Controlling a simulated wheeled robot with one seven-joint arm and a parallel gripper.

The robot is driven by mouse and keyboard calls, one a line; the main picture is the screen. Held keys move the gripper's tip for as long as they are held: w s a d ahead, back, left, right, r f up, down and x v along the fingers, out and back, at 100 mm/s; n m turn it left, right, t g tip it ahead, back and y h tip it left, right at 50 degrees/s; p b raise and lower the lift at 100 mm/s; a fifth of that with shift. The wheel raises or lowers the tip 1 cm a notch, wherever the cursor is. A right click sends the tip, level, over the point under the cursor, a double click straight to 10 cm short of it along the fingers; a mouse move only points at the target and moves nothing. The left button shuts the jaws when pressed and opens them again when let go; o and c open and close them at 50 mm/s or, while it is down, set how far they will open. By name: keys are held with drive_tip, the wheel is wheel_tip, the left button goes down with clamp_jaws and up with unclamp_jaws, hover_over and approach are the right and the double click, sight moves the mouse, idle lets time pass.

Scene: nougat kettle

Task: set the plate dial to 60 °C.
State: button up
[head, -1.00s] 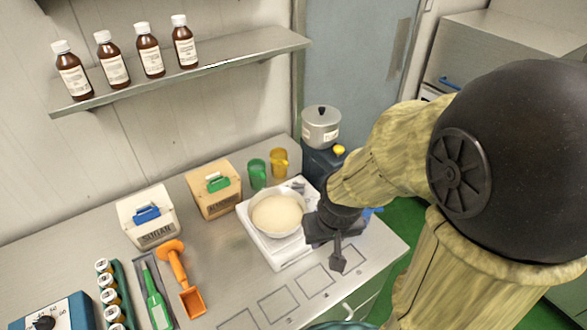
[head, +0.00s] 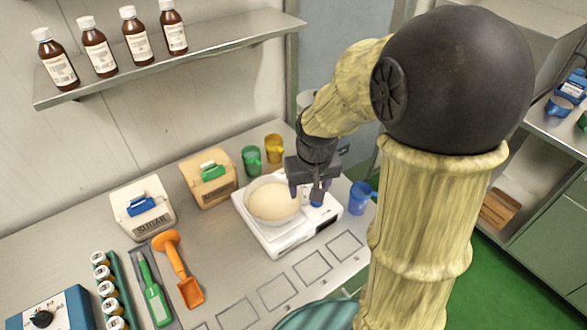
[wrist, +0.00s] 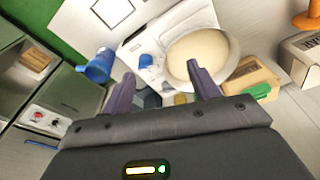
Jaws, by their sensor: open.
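The white hot plate (head: 283,241) stands on the worktop and carries a pan (head: 248,203) of cream-coloured mass. A blue dial (head: 316,204) sits on the plate's right part, beside the pan. It also shows in the wrist view (wrist: 146,61). Its pointer and any temperature marks are too small to read. My gripper (head: 308,190) is open and empty above the plate, close to the dial in the head view. In the wrist view its fingers (wrist: 160,75) are spread, with the dial appearing just beyond and between the tips.
A blue jug (head: 360,198) stands right of the plate. A sugar box (head: 142,210), an orange scoop (head: 178,270) and a blue device with a black knob (head: 62,312) are left.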

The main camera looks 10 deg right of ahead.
drive_tip(key=w+r+g, duration=0.2)
drive_tip(key=w+r, duration=0.1)
drive_tip(key=w, duration=1.6)
drive_tip(key=shift+w+d, duration=0.3)
drive_tip(key=shift+d, duration=0.05)
drive_tip(key=shift+f+p, duration=0.15)
drive_tip(key=shift+p, duration=0.15)
wheel_tip(320, 180, down, 17)
drive_tip(key=p, duration=0.4)
drive_tip(key=shift+f, duration=0.1)
drive_tip(key=c, duration=1)
drive_tip(key=shift+o, duration=0.2)
drive_tip(key=shift+m, duration=0.3)
